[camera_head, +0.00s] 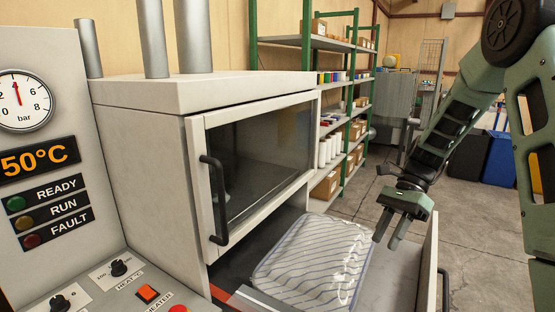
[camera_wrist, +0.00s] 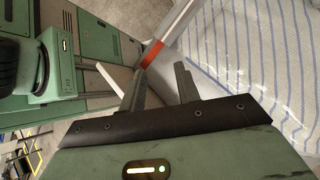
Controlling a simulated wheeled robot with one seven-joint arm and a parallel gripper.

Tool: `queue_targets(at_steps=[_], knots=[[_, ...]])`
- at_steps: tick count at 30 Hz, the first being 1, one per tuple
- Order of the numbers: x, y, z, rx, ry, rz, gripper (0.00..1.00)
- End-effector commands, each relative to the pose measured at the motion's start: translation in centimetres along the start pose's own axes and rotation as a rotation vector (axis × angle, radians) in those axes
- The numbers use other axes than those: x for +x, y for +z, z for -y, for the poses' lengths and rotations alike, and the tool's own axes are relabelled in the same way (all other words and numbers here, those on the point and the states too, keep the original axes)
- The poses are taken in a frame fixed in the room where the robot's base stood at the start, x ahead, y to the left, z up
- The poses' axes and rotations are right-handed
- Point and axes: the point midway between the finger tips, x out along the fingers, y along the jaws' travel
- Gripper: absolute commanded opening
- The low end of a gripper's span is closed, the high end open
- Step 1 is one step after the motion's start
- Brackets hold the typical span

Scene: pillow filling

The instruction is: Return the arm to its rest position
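My gripper (camera_head: 388,236) hangs in the air to the right of the machine, near the right wall of its lower drawer. In the wrist view my gripper (camera_wrist: 160,70) has its two fingers apart with nothing between them. A white striped pillow in clear plastic (camera_head: 315,262) lies in the drawer, left of my gripper and apart from it. The pillow also shows in the wrist view (camera_wrist: 255,55), to the right of the fingers. My arm bends down from the upper right of the head view.
The machine's glass door (camera_head: 262,160) is closed above the drawer. The drawer's wall (camera_head: 428,268) stands close to my gripper. A control panel (camera_head: 115,275) is at the left. Green shelves (camera_head: 335,110) stand behind.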

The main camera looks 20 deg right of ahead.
Motion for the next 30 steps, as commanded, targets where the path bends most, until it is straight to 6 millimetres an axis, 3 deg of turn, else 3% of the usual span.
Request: queue_targets(at_steps=[1,6,12,16,21,25,30], knots=[[2.4,2.8,0.0,-0.155,0.041,-0.07,0.32],[9.1,9.7,-2.1,-0.679,0.17,-0.274,0.32],[16.2,15.1,-7.2,-1.332,0.339,-0.469,0.32],[19.8,16.8,-10.9,-1.726,0.446,-0.56,0.32],[22.2,17.6,-14.1,-2.075,0.537,-0.628,0.32],[22.9,17.8,-15.1,-2.185,0.566,-0.648,0.32],[22.9,17.8,-15.2,-2.2,0.57,-0.65,0.32]])
